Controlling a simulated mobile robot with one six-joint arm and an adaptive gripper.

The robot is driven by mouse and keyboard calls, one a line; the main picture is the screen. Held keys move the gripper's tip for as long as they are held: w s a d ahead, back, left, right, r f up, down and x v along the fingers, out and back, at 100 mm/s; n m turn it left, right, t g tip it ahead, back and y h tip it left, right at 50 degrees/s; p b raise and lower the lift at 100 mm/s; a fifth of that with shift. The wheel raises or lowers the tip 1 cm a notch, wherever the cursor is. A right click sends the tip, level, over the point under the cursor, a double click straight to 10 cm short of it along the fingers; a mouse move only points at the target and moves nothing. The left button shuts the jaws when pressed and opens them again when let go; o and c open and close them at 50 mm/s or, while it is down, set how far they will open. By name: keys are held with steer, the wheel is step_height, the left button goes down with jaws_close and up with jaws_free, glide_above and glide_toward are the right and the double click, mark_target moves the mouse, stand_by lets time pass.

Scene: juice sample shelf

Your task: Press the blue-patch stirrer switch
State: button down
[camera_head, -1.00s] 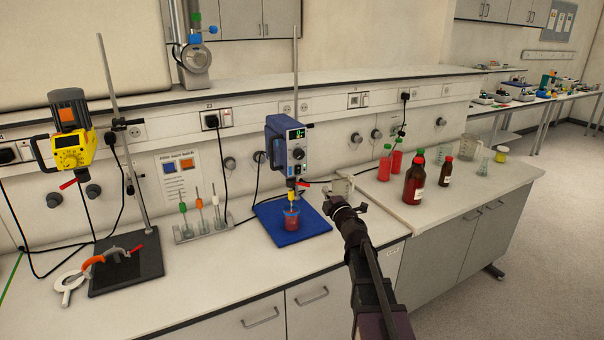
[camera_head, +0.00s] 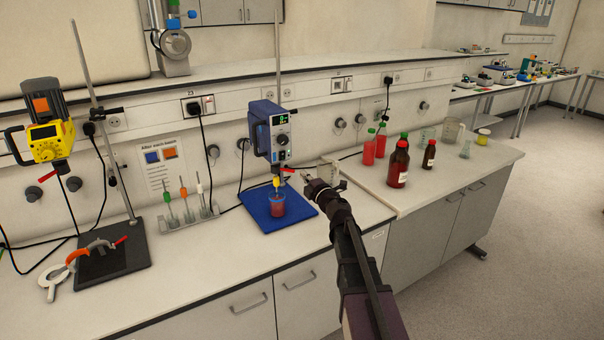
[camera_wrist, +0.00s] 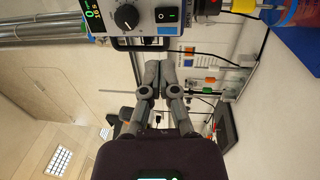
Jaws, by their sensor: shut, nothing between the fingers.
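The blue stirrer (camera_head: 262,131) hangs on a stand rod, with a lit display and a knob on its front. In the wrist view its front panel (camera_wrist: 145,25) fills the top, with a dark knob (camera_wrist: 126,16) and a black rocker switch (camera_wrist: 167,15) beside it. A light-blue patch (camera_wrist: 167,30) is next to the switch. My gripper (camera_head: 304,175) is shut and empty, to the right of and below the stirrer head. In the wrist view the closed fingers (camera_wrist: 164,60) point toward the panel near the switch, apparently apart from it.
A beaker of red liquid (camera_head: 278,207) stands on a blue base (camera_head: 258,214) below the stirrer. A glass beaker (camera_head: 328,171) is close behind my gripper. Red and brown bottles (camera_head: 398,165) stand to the right. A yellow stirrer (camera_head: 46,140) is at far left.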

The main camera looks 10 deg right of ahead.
steer(key=p+x, duration=0.1)
steer(key=x, duration=1.2)
steer(key=shift+s, duration=0.1)
steer(key=shift+w+r+p, duration=0.15)
steer(key=shift+w+p, duration=0.1)
steer(key=shift+p, duration=0.1)
steer(key=shift+s, duration=0.15)
steer(key=shift+s+d, duration=0.1)
steer(key=shift+s, duration=0.4)
steer(key=p, duration=0.2)
glide_toward(283, 153)
steer(key=s+d+r, duration=0.1)
steer(key=s+r, duration=0.1)
steer(key=s, duration=0.3)
steer(key=shift+s+d+r, duration=0.3)
steer(key=shift+d+r, duration=0.05)
steer(key=shift+d, duration=0.05)
steer(key=shift+d, duration=0.1)
